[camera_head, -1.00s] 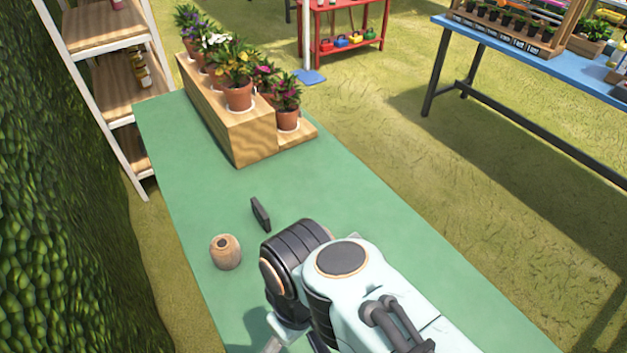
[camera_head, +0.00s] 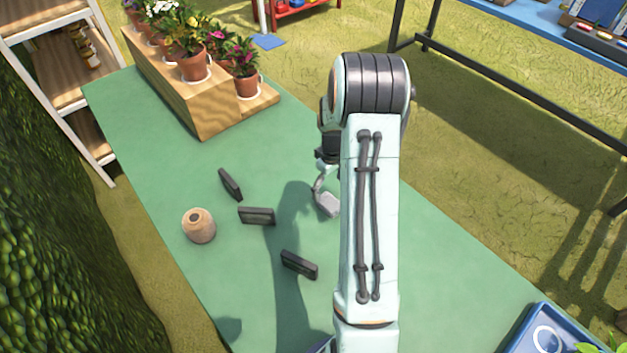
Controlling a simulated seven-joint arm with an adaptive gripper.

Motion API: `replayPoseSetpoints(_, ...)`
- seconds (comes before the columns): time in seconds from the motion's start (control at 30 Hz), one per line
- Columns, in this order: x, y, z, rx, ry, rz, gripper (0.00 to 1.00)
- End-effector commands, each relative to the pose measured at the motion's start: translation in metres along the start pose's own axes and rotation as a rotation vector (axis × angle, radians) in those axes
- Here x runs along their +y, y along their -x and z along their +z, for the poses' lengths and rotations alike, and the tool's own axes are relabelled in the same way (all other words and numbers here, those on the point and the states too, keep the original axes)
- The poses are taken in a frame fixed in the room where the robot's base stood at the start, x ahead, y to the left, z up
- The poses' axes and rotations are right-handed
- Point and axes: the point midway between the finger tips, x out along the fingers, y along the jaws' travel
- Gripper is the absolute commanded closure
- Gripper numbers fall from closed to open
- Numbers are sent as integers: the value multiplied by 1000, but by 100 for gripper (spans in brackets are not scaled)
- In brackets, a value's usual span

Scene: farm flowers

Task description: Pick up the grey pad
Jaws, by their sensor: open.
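Three small dark grey, flat block-like pads stand on the green table: one at the back (camera_head: 230,183), one in the middle (camera_head: 257,215) and one nearer the front (camera_head: 299,264). They look much alike, and I cannot tell which one is the grey pad. My gripper (camera_head: 326,204) is open, right of the middle pad and apart from all three. It points down, and my arm partly hides it. Nothing shows held in it.
A wooden stepped stand (camera_head: 205,112) with several potted flowers is at the back of the green table (camera_head: 150,150). A blue tray (camera_head: 522,338) is at the bottom right. Table around the pads is clear.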

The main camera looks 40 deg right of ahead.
Motion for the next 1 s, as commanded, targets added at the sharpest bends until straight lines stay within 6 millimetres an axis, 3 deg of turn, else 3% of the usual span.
replayPoseSetpoints(0.43,4,-59,4,-1,-16,-2,24)
replayPoseSetpoints(0.77,4,-66,4,1,-15,0,24)
replayPoseSetpoints(0.8,4,-66,4,1,-15,0,27)
replayPoseSetpoints(0.97,4,-66,4,0,-15,0,77)
replayPoseSetpoints(1.0,4,-66,4,0,-15,0,80)
